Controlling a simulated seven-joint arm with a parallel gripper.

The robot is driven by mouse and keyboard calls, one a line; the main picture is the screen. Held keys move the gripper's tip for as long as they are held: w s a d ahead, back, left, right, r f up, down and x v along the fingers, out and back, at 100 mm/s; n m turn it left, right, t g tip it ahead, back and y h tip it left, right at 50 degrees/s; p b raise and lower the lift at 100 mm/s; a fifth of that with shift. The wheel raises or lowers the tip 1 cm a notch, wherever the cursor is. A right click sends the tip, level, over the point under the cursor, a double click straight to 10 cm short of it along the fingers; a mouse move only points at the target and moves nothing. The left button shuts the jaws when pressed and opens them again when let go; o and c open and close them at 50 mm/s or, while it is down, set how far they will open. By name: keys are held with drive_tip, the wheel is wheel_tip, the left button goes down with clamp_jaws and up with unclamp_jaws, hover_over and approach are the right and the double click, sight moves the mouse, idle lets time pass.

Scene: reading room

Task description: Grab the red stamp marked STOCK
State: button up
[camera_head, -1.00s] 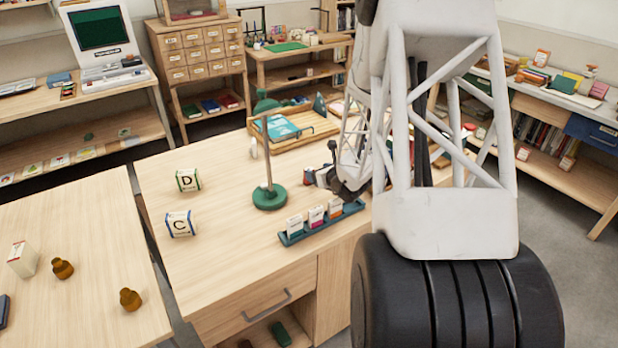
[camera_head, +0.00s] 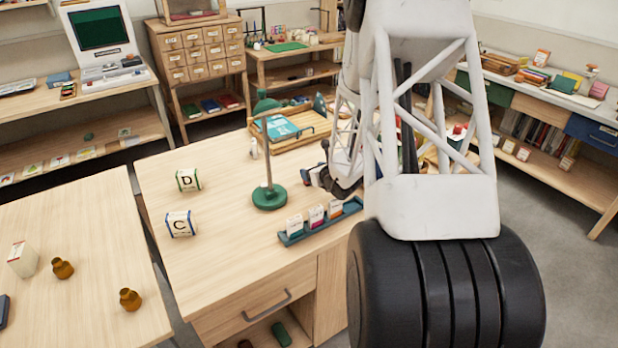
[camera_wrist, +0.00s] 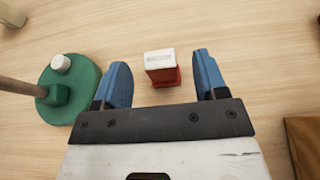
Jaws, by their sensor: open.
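The red stamp (camera_wrist: 165,77) stands on the wooden table in the wrist view. Its white top carries a line of print too small for me to read surely. My gripper (camera_wrist: 161,58) is open, with one blue finger to the left of the stamp and one to the right. Gaps show on both sides, so neither finger touches it. How far the fingertips are above the table is hard to tell. In the head view my gripper (camera_head: 308,176) is low over the table, and I cannot make out the stamp there.
A green round base with a rod (camera_head: 270,197) stands close left of my gripper; it also shows in the wrist view (camera_wrist: 82,108). A teal rack (camera_head: 291,240) with small cards lies in front. A wooden tray (camera_head: 290,143) lies behind.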

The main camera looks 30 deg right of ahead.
drive_tip(key=shift+x, duration=1.6)
drive_tip(key=c, duration=1)
drive_tip(key=shift+r, duration=0.2)
drive_tip(key=shift+r, duration=4.85)
